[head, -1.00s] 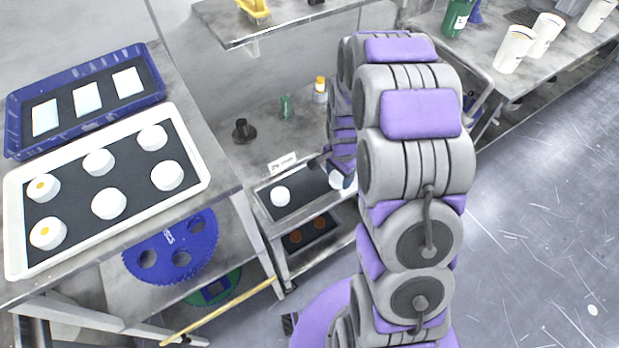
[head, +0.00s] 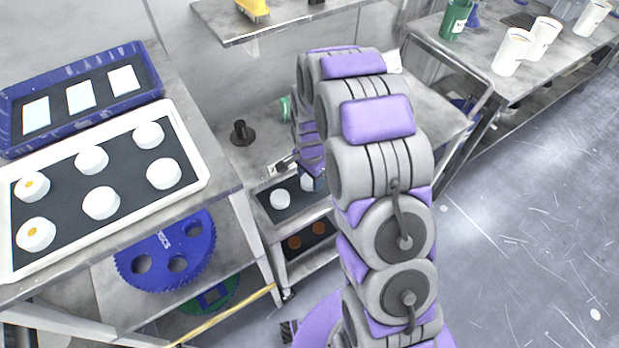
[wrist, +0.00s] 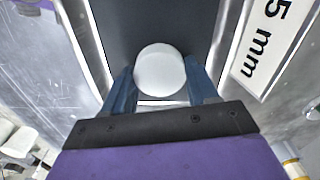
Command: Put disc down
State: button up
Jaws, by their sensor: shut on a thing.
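A white disc (wrist: 160,70) sits between the two blue fingers of my gripper (wrist: 160,88) in the wrist view, and the gripper is shut on it. A dark mat lies below and beyond the disc; whether the disc touches it I cannot tell. In the head view my gripper (head: 311,186) is over the right part of a small dark-lined tray (head: 294,208) on the low cart, mostly hidden behind my arm. Another white disc (head: 280,199) rests in the left part of that tray.
A white-rimmed tray (head: 187,135) with several white discs, two with orange dots, stands on the left bench beside a blue tray (head: 150,95). A white label (wrist: 268,40) reading "5 mm" borders the mat. Two brown discs (head: 306,237) lie on the cart's lower level. A black knob-like piece (head: 241,132) stands behind.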

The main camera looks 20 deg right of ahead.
jog(key=shift+d, duration=0.75)
jog(key=o, duration=1)
jog(key=shift+d, duration=0.25)
jog(key=shift+o, duration=0.8)
jog(key=shift+a, duration=0.15)
jog(key=shift+o, duration=0.4)
jog(key=shift+a, duration=0.7)
jog(key=shift+d+r, duration=0.2)
jog(key=r, duration=0.1)
jog(key=r+p, duration=0.1)
jog(key=r, duration=0.1)
jog(key=d+r, duration=0.1)
jog(key=r, duration=0.1)
jog(key=s+r+n+p, duration=0.25)
jog(key=s+r, duration=0.35)
jog(key=r, duration=0.7)
jog(key=s+r+n, duration=0.3)
jog(key=s, duration=0.6)
jog(key=s+a+r+n+g, duration=0.1)
jog(key=s+r+n, duration=0.2)
jog(key=s, duration=0.7)
jog(key=s+r+n, duration=0.3)
jog(key=s+n, duration=0.1)
jog(key=s, duration=0.5)
jog(key=shift+s+a+g+b, duration=0.15)
jog(key=shift+s+g+b, duration=0.1)
jog(key=shift+g+b, duration=0.2)
